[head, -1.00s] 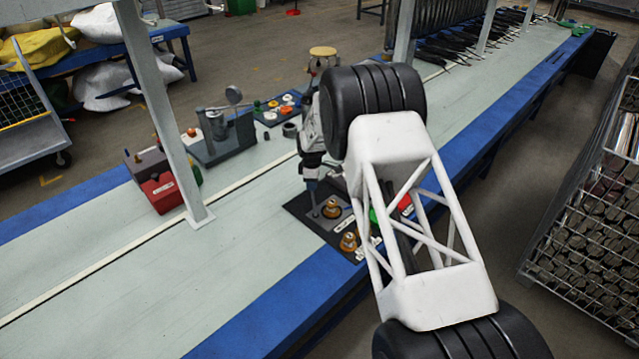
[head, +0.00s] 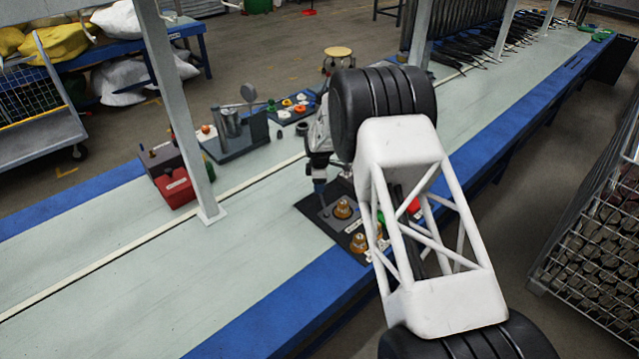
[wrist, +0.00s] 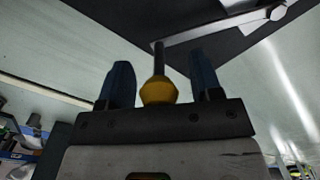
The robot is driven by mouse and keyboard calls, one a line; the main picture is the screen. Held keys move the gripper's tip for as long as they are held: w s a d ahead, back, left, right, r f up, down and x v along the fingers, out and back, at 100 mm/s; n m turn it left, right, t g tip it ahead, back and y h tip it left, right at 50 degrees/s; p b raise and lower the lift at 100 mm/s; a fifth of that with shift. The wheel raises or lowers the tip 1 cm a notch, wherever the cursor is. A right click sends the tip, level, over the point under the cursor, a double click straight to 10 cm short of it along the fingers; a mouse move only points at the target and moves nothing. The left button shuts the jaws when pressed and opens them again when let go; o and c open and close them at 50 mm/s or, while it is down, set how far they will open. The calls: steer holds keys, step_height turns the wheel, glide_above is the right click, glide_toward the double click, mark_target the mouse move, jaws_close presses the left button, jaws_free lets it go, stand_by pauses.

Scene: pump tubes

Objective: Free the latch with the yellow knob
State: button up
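In the wrist view a yellow knob (wrist: 158,91) on a thin dark stem sits between the two blue fingers of my gripper (wrist: 162,84). The fingers are open, one on each side of the knob, with a visible gap at least on the right. The stem meets a grey latch bar (wrist: 215,29) that runs to the upper right over a dark plate. In the head view my gripper (head: 320,187) points down over the dark base plate (head: 312,207). The yellow knob is not discernible there, and my arm covers part of the plate.
Two brass-coloured fittings (head: 343,209) (head: 358,243) stand on the plate, close to my gripper. The near left bench top (head: 150,285) is clear.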

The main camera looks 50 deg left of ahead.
steer(key=shift+r, duration=0.1)
steer(key=shift+r, duration=3.8)
